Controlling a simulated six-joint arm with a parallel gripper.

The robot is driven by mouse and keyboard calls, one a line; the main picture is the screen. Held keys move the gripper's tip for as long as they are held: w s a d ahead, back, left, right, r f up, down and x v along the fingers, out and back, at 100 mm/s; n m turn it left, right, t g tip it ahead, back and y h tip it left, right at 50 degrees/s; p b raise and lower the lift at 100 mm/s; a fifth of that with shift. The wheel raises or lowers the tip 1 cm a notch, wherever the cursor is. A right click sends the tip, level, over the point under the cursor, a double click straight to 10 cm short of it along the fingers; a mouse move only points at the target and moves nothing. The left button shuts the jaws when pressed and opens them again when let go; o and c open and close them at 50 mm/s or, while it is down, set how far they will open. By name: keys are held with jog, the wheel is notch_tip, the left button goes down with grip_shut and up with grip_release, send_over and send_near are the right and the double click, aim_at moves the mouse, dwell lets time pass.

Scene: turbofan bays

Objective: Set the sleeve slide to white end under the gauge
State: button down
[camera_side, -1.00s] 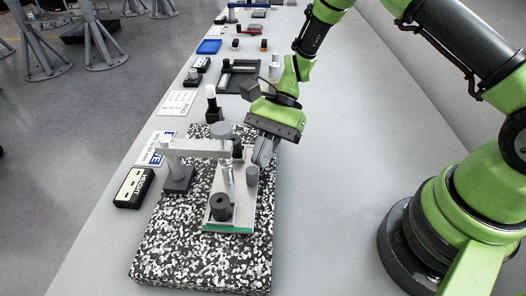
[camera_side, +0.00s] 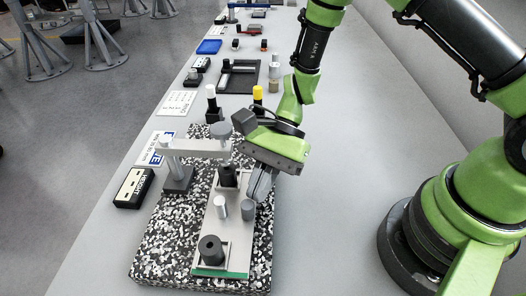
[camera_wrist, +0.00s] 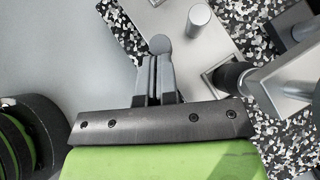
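The sleeve slide (camera_side: 209,226) is a pale flat plate on the speckled block, with a green near end (camera_side: 220,273). A dark sleeve (camera_side: 211,250) stands near that end and another dark sleeve (camera_side: 229,178) stands farther back, close to the gauge. A silver pin and a grey peg (camera_side: 248,207) stand between them. The gauge (camera_side: 205,147) reaches over the slide's far part on its arm; that end's colour is hidden. My gripper (camera_side: 259,187) has its fingers together, against or just behind the peg; the wrist view shows the peg's round top (camera_wrist: 160,44) at their tips.
The speckled block (camera_side: 160,250) has bare room in front and at left. A black box (camera_side: 133,188) and a printed card lie left of it. A black tray (camera_side: 238,76) and several small items stand farther back.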

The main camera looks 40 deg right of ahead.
jog(key=shift+s+a, duration=0.2)
jog(key=shift+s, duration=0.05)
jog(key=d, duration=0.1)
jog(key=w+d, duration=0.1)
jog(key=d, duration=0.2)
jog(key=shift+w+d, duration=0.2)
jog(key=shift+w, duration=0.2)
jog(key=v, duration=0.9)
jog(key=s+d+r+n+t+h, duration=0.2)
jog(key=s+r+n+t+h, duration=0.1)
jog(key=s+r+n+t, duration=0.2)
jog(key=s+d+r+n+t+h, duration=0.1)
jog(key=s+r+n+t+h, duration=0.3)
jog(key=s+r, duration=0.5)
notch_tip(320, 180, up, 4)
jog(key=shift+d+r+n+t, duration=0.15)
jog(key=shift+d+n+t, duration=0.3)
jog(key=shift+n, duration=0.25)
